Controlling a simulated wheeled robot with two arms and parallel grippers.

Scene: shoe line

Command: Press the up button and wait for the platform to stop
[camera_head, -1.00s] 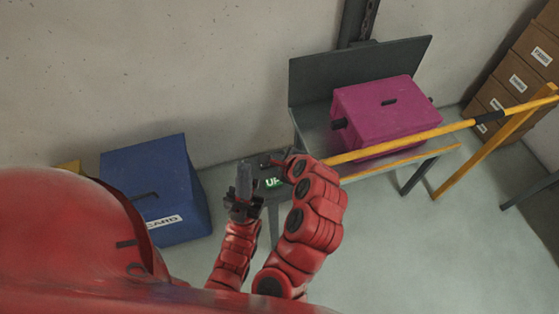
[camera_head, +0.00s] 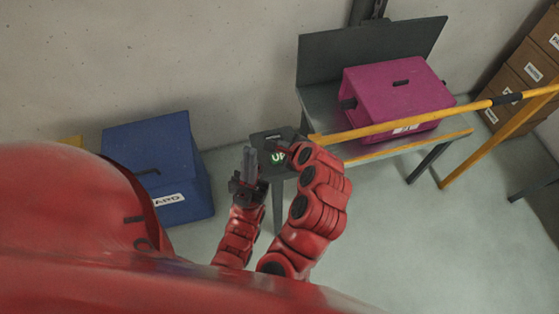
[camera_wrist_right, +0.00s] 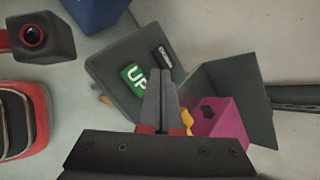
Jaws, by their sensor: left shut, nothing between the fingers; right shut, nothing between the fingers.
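The green UP button (camera_head: 277,157) is on a dark control box (camera_head: 270,135), partly behind my right arm in the head view. In the right wrist view the green UP button (camera_wrist_right: 134,78) faces the camera on the dark panel. My right gripper (camera_wrist_right: 161,75) is shut and empty, its tips over the panel just right of the UP button; contact cannot be told. The grey platform (camera_head: 320,100) carries a magenta crate (camera_head: 385,80), which shows also in the right wrist view (camera_wrist_right: 222,125).
A yellow barrier bar (camera_head: 420,121) crosses in front of the platform. A blue bin (camera_head: 150,135) stands left against the wall. Brown cartons (camera_head: 525,70) are stacked at the far right. Open floor (camera_head: 400,240) lies in front at right.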

